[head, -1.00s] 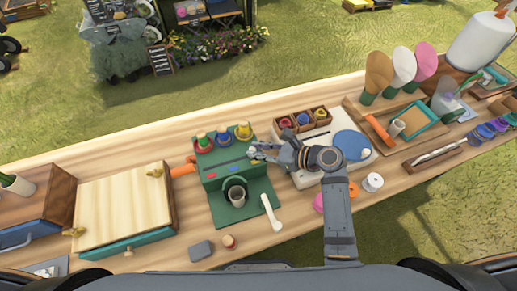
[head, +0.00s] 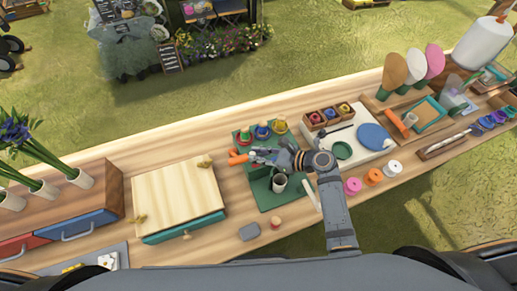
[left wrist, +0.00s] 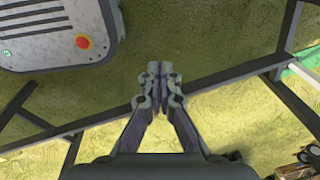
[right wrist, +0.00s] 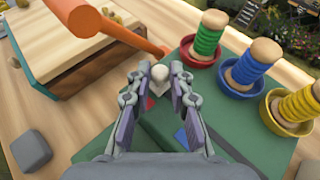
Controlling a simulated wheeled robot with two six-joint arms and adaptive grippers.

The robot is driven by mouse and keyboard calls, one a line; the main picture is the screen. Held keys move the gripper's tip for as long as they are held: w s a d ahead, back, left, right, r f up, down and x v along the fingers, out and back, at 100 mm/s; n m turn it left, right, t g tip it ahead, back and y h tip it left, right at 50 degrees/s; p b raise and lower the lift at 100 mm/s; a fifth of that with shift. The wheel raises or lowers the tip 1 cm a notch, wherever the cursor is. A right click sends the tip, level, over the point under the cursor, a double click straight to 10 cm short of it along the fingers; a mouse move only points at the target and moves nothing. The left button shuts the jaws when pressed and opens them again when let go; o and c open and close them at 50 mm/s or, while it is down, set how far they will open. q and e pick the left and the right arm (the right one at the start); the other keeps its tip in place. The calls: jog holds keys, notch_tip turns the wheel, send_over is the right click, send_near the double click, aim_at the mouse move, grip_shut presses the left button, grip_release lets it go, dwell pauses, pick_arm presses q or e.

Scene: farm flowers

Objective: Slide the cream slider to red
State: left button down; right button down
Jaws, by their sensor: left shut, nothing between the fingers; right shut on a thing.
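The cream slider (right wrist: 160,73) shows as a small pale knob between the fingertips of my right gripper (right wrist: 157,78) in the right wrist view. It sits on the top of the green box (right wrist: 238,138). A red patch (right wrist: 149,103) lies close by the knob, and a blue patch (right wrist: 181,138) lies farther back under the fingers. In the head view my right gripper (head: 253,157) is over the left part of the green box (head: 261,173) and hides the knob and patches. My left gripper (left wrist: 160,70) is shut and empty above grass, away from the table.
A grey block (head: 249,231) lies nearer.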

jog(key=shift+s+a+r, duration=0.1)
jog(key=shift+a+r, duration=0.05)
jog(key=c, duration=1.3)
grip_release()
pick_arm(q)
jog(key=shift+w+d+r, duration=0.15)
jog(key=shift+w+d, duration=0.05)
jog(key=shift+d, duration=0.25)
jog(key=shift+w+d+r, duration=0.15)
jog(key=shift+d, duration=0.25)
pick_arm(e)
jog(key=shift+o, duration=0.2)
jog(key=shift+a, duration=0.1)
pick_arm(q)
jog(key=shift+s, duration=0.1)
